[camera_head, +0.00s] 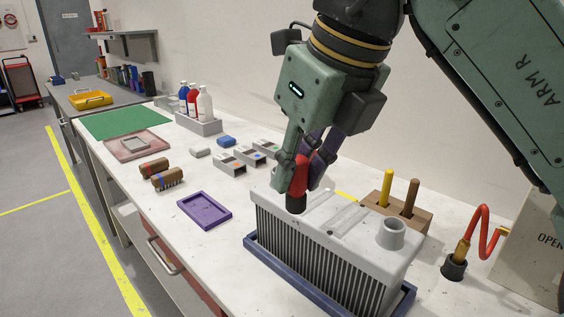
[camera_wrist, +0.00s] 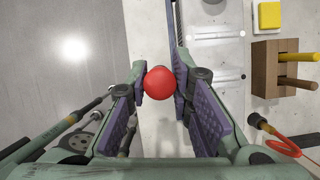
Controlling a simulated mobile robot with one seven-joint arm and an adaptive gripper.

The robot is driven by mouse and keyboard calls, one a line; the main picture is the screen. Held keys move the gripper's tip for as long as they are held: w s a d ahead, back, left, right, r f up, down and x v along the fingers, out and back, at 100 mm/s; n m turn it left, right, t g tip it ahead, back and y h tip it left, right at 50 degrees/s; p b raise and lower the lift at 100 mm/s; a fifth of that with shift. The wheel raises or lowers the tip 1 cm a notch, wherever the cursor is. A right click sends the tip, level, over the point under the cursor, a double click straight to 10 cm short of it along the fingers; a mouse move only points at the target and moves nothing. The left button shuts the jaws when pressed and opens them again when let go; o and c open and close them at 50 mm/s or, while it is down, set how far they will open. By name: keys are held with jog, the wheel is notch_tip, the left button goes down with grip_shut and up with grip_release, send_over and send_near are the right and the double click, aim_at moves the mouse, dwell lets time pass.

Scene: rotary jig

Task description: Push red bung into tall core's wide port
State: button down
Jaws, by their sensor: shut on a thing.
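The red bung (camera_head: 300,175) has a rounded red top and a dark lower end. My gripper (camera_head: 306,165) is shut on it and holds it upright. In the wrist view the round red top of the bung (camera_wrist: 159,83) sits between the fingertips of my gripper (camera_wrist: 160,90). The tall grey finned core (camera_head: 330,255) stands in a blue tray (camera_head: 277,270). An open raised port (camera_head: 393,231) is on its near right end. The bung's dark end overlaps the core's far left end in the head view; I cannot tell whether it touches. My fingers partly hide that end.
A wooden block (camera_head: 410,212) with yellow and brown pegs stands behind the core. A purple tray (camera_head: 204,210) and two brushes (camera_head: 160,174) lie to the left. The table between is clear.

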jog(key=w+p, duration=0.1)
jog(key=w, duration=0.4)
jog(key=w+a+p, duration=0.1)
jog(key=w, duration=0.3)
jog(key=w+f+p, duration=0.1)
jog(key=w+p, duration=0.1)
jog(key=w, duration=0.3)
jog(key=shift+w+a+f, duration=0.1)
jog(key=shift+w+a, duration=0.2)
jog(key=shift+a, duration=0.05)
jog(key=shift+w+f, duration=0.15)
jog(key=shift+w, duration=0.05)
notch_tip(320, 180, down, 3)
jog(key=shift+f+p, duration=0.2)
jog(key=shift+p, duration=0.25)
jog(key=shift+s+f+b, duration=0.2)
jog(key=shift+f+b, duration=0.4)
jog(key=shift+f, duration=0.05)
jog(key=c, duration=1.6)
grip_release()
jog(key=shift+f, duration=0.1)
jog(key=shift+o, duration=0.9)
jog(key=shift+w+f, duration=0.1)
jog(key=shift+f, duration=0.05)
